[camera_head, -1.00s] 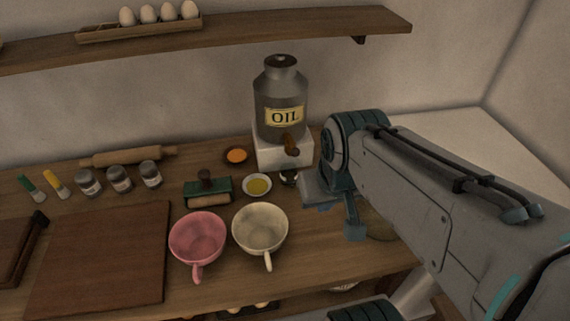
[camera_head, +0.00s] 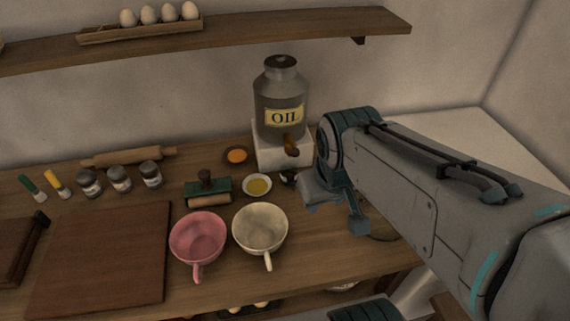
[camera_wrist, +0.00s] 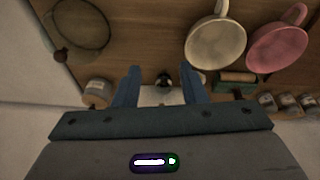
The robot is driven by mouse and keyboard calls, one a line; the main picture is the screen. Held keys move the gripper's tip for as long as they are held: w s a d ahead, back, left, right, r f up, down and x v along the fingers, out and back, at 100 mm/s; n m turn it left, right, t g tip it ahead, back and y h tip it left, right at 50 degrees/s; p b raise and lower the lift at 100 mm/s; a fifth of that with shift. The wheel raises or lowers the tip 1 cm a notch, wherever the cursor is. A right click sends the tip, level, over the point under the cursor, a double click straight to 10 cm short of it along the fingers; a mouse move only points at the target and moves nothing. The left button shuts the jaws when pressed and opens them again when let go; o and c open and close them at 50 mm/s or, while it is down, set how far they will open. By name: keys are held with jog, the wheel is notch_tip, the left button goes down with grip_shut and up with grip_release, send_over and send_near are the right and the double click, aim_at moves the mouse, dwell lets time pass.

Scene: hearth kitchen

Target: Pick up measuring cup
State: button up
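A small dark metallic cup (camera_head: 288,180), which looks like the measuring cup, stands below the oil can's tap. In the wrist view the small cup (camera_wrist: 165,80) lies in line with the gap between my fingers, a little nearer the right finger. My gripper (camera_wrist: 160,73) is open and empty, with one blue finger on each side of that gap. In the head view my gripper (camera_head: 335,208) is just right of the cup, partly hidden by my arm. I cannot tell the height between them.
The oil can (camera_head: 281,100) stands on a white block (camera_head: 284,150) behind the cup. A dish of yellow liquid (camera_head: 257,186) is close on its left. A cream cup (camera_head: 260,232) and a pink cup (camera_head: 198,241) stand in front. A rolling stamp (camera_head: 207,190) is further left.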

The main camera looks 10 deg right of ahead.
jog(key=w+d+n+h+p, duration=0.25)
jog(key=w+n, duration=0.35)
jog(key=n, duration=0.3)
jog(key=n+t+p, duration=0.1)
jog(key=n+p, duration=0.1)
jog(key=n, duration=2.2)
send_over(292, 183)
jog(key=s+a, duration=0.2)
jog(key=s, duration=0.1)
notch_tip(292, 183, down, 16)
jog(key=shift+y, duration=0.45)
jog(key=x, duration=0.1)
jog(key=b+x, duration=0.1)
jog(key=x, duration=0.1)
jog(key=d+x, duration=0.1)
jog(key=x, duration=0.1)
jog(key=shift+w+b, duration=0.35)
jog(key=shift+w, duration=0.05)
jog(key=shift+r, duration=0.1)
grip_shut()
